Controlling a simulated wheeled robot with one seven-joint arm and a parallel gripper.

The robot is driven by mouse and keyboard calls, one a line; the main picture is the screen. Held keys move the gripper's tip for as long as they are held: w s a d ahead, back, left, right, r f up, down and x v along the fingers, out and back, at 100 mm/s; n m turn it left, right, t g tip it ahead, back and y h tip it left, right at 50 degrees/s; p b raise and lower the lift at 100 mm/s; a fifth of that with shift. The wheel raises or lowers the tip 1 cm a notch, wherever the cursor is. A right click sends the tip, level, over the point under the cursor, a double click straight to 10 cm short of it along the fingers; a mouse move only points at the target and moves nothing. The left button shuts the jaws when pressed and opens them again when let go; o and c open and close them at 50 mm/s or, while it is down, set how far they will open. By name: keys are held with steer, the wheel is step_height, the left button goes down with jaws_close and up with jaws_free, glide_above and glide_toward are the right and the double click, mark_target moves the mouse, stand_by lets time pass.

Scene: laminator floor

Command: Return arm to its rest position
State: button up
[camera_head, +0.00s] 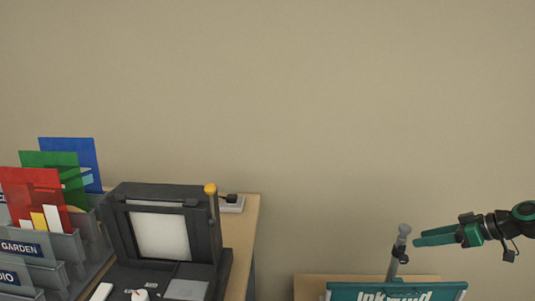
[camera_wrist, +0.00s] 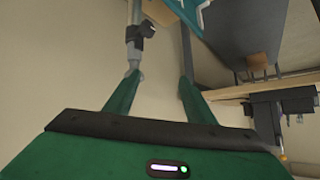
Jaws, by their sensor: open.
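My gripper (camera_head: 416,240) is at the right of the head view, its green fingers pointing left. In the wrist view my gripper (camera_wrist: 158,80) has its two green fingers apart, with nothing between them but bare wall behind. A grey post (camera_head: 393,268) with a rounded top and a dark clamp stands just left of the fingertips in the head view. The post (camera_wrist: 133,55) also shows in the wrist view, its end near the left finger. I cannot tell whether they touch.
A teal sign (camera_head: 350,291) stands below my gripper by a wooden top (camera_head: 310,283). At left, a dark machine (camera_head: 117,225) with a yellow-knobbed lever (camera_head: 211,190) sits on a wooden table (camera_head: 240,225), beside a grey rack (camera_head: 65,245) holding coloured sheets. The wall between is clear.

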steer(key=s+a+r+m+g+h, duration=0.2)
steer(key=s+a+m, duration=0.1)
steer(key=s, duration=0.7)
steer(key=s+a+r+m+g+h, duration=0.2)
steer(key=s+a+m+g, duration=0.1)
steer(key=s, duration=0.7)
steer(key=s+a+r+m+g+h, duration=0.2)
steer(key=s+m, duration=0.4)
steer(key=s, duration=0.3)
steer(key=a+r, duration=0.1)
steer(key=a, duration=0.1)
steer(key=shift+s+a+m+g+h, duration=0.3)
steer(key=shift+s+a+m+h, duration=0.1)
steer(key=shift+r, duration=0.1)
steer(key=shift+w+f, duration=0.25)
steer(key=shift+w, duration=0.4)
